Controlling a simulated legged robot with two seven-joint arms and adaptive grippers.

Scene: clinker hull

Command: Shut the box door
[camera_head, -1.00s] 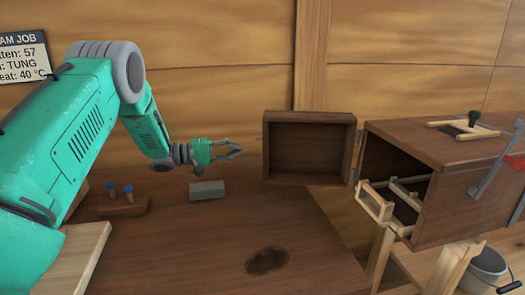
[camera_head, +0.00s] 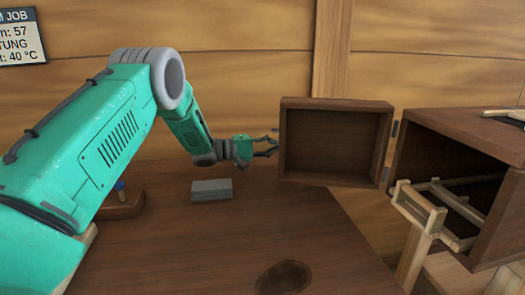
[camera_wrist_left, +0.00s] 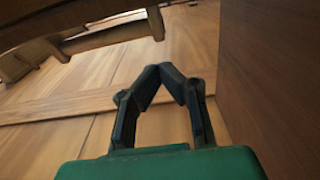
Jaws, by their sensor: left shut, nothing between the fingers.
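The brown wooden box (camera_head: 464,124) stands at the right in the head view, its opening facing left. Its door (camera_head: 334,106), a shallow framed panel, stands wide open to the left of the opening, near a dark hinge on its right edge. My left gripper (camera_head: 276,146) is shut and empty, its fingertips at the door's left edge; I cannot tell if they touch. In the left wrist view the shut fingers (camera_wrist_left: 172,72) are beside a brown panel (camera_wrist_left: 275,75), which looks like the door. My right gripper is not in view.
A pale wooden rack (camera_head: 418,207) sticks out of the box opening. A grey block (camera_head: 212,190) lies on the brown table (camera_head: 220,250), which has a dark stain (camera_head: 284,278). A wooden holder (camera_head: 122,206) with a blue-topped peg is at the left. Plank wall behind.

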